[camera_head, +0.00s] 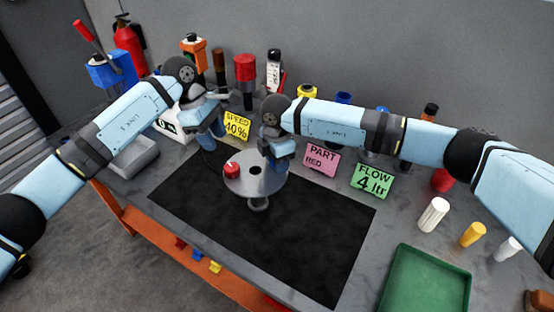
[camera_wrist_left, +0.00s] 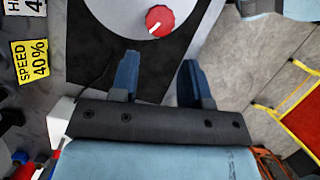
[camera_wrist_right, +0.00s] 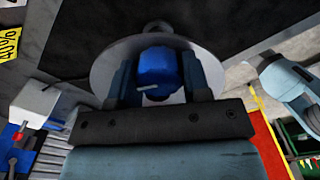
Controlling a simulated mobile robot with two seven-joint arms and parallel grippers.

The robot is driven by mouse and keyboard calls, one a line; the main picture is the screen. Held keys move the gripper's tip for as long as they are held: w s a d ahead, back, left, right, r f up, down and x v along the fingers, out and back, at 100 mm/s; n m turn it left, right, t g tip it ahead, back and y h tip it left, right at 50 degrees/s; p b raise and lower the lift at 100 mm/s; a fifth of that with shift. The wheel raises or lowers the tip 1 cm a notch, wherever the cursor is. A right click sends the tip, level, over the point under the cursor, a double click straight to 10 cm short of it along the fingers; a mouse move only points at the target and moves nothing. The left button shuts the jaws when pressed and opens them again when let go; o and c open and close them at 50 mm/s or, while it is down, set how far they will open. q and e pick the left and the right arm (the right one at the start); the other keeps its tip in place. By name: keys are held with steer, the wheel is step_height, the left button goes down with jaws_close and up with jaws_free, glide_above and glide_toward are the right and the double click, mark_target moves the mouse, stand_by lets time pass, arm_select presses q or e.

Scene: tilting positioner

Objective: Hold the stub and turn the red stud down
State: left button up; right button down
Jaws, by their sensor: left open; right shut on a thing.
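The round grey disc (camera_head: 270,188) of the positioner stands over the black mat. The red stud (camera_head: 232,170), with a white line on top, sits on its left part and shows in the left wrist view (camera_wrist_left: 159,19). A grey stub (camera_head: 257,204) juts out at the disc's front edge. My right gripper (camera_head: 277,164) is at the disc's back right, shut on a blue stud (camera_wrist_right: 157,68) with a white mark. My left gripper (camera_head: 208,141) is open and empty, behind and left of the disc, apart from the red stud; its blue fingers show in its wrist view (camera_wrist_left: 158,75).
Cards stand behind the disc: yellow (camera_head: 237,125), pink (camera_head: 321,160) and green (camera_head: 371,181). A green tray (camera_head: 395,268) and several cylinders, one white (camera_head: 432,214), are at the right. Bottles and tools line the back. The black mat's (camera_head: 300,240) front is clear.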

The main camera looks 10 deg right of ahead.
mark_target(232, 167)
arm_select(q)
steer(key=o, duration=0.5)
steer(key=s+d+r+n+t+y, duration=0.1)
steer(key=d+n+y, duration=0.1)
steer(key=n, duration=1.4)
steer(key=s+d+n+t+y, duration=0.1)
steer(key=n, duration=1.6)
step_height(232, 167, down, 11)
steer(key=shift+d+r, duration=0.1)
steer(key=shift+d, duration=0.05)
